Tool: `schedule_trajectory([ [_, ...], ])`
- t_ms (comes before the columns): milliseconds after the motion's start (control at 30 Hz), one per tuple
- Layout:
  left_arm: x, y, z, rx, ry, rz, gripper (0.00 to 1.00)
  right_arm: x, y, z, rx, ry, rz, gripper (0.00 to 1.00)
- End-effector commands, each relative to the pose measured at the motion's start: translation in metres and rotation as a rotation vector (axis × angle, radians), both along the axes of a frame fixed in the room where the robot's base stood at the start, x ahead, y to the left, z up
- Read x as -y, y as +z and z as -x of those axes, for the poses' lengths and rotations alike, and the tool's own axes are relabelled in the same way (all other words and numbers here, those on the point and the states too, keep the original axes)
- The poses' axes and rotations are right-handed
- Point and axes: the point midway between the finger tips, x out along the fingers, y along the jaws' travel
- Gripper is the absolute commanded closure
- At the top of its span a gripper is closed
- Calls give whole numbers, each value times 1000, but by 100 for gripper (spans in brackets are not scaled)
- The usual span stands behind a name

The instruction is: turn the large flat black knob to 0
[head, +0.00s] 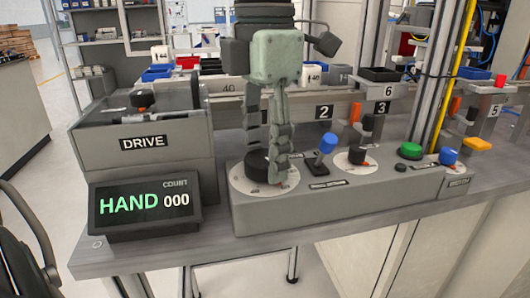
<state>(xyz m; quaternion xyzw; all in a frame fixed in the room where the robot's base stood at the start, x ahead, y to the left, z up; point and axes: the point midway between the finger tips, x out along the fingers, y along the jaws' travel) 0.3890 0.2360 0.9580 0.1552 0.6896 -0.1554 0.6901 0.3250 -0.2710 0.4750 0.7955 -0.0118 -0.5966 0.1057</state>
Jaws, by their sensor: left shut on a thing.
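The large flat black knob (257,161) sits on a white round dial (250,184) at the left end of the grey control panel (330,208). My left gripper (267,163) comes down over it from above, and its fingers are closed on the knob. The fingers hide part of the knob and dial, so I cannot read the pointer's setting. A screen (145,203) left of the panel reads HAND in green and COUNT 000. My right gripper is not in view.
Right of the knob stand a blue-topped lever (327,144), a smaller black knob (357,154), a green button (410,150) and a blue knob (449,156). A grey box labelled DRIVE (150,160) stands behind the screen. A yellow post (449,75) rises at the right.

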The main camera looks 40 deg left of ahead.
Motion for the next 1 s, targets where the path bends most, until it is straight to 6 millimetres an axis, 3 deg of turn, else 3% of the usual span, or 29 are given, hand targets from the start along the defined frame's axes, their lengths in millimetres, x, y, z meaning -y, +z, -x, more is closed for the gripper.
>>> schedule_trajectory([
  [567, 0, 0, 1, -2, -547, 0, 82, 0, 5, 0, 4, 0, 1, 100],
  [1000, 0, 0, 1, -4, -965, -1, 82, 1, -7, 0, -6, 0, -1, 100],
])
